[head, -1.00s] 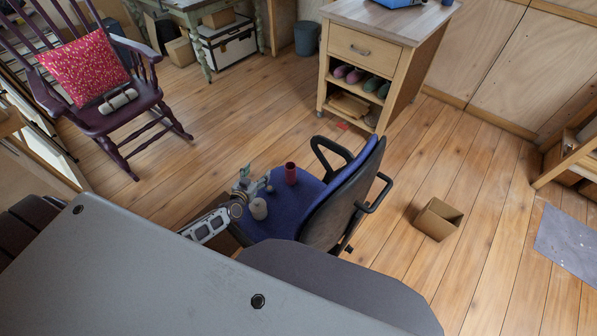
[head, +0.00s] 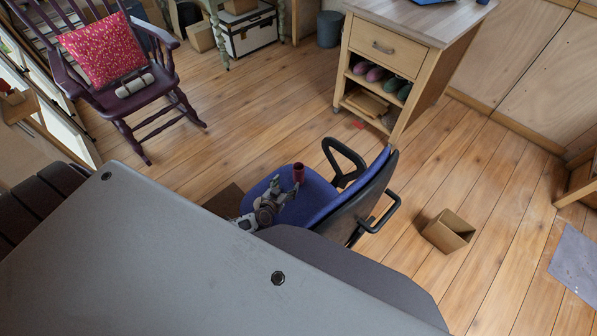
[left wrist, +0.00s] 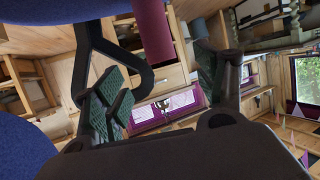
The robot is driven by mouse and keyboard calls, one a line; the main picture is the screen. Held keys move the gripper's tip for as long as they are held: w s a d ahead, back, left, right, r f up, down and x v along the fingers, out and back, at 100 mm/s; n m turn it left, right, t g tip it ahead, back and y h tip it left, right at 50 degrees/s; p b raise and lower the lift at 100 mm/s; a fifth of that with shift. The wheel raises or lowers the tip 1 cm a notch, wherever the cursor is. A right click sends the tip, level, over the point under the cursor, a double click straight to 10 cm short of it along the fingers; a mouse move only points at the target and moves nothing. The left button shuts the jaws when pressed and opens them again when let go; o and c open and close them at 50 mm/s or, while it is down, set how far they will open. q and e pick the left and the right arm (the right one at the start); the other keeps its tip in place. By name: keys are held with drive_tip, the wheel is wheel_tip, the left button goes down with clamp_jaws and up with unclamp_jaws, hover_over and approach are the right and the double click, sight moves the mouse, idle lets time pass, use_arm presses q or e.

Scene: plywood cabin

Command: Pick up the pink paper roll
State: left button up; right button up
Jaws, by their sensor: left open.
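The pink paper roll (head: 298,172), a dark pink cylinder, stands upright near the edge of the blue chair seat (head: 322,199) in the head view. My left gripper (head: 284,189) is over the seat, right beside the roll, with its fingers pointing towards it. In the left wrist view the roll (left wrist: 153,32) shows at the top, between the directions of the two spread fingers. The left gripper (left wrist: 165,85) is open, with nothing held between its fingertips. Whether a finger touches the roll I cannot tell. My right gripper is not in view.
The chair's backrest and armrests (head: 378,212) stand right of the seat. An open cardboard box (head: 447,232) lies on the floor further right. A wooden drawer cabinet (head: 385,55) stands behind, and a purple rocking chair (head: 150,90) at the left.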

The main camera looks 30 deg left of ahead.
sight(297, 174)
use_arm(q)
drive_tip(key=shift+d+f, duration=0.25)
drive_tip(key=shift+d, duration=0.05)
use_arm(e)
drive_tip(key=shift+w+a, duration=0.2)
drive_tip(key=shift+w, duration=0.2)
use_arm(q)
drive_tip(key=shift+w, duration=0.15)
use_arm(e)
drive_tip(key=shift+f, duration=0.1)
use_arm(q)
drive_tip(key=b+x, duration=0.5)
drive_tip(key=x, duration=0.2)
drive_tip(key=shift+f, duration=0.15)
drive_tip(key=shift+w+f+b, duration=0.15)
drive_tip(key=shift+w+b, duration=0.15)
drive_tip(key=shift+w, duration=0.25)
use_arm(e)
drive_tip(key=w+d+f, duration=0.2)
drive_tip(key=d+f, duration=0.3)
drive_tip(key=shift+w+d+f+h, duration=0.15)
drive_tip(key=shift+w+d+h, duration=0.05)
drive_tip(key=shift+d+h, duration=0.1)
